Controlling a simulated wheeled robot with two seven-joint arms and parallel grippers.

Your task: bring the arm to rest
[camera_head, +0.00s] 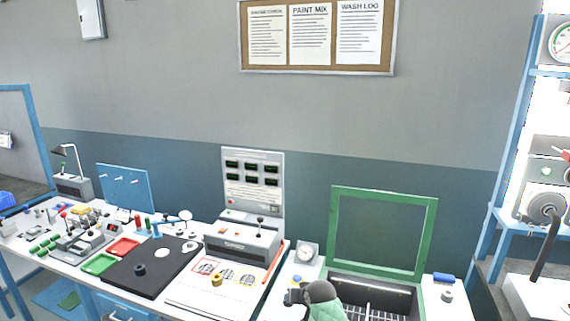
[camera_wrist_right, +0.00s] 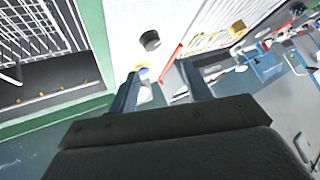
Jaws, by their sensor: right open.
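My right arm shows at the bottom of the head view, with its dark gripper (camera_head: 296,296) over the white bench beside the green-framed basin. In the right wrist view the two dark fingers of my right gripper (camera_wrist_right: 160,88) stand apart. The gap between them looks empty, with the bench and floor behind. My left gripper is not in view.
The raised green-framed lid (camera_head: 382,189) stands behind a basin with a wire rack (camera_head: 378,309). A round gauge (camera_head: 306,252) stands left of it. A grey control box (camera_head: 242,243), black mat (camera_head: 152,268) and red tray (camera_head: 123,248) crowd the left bench.

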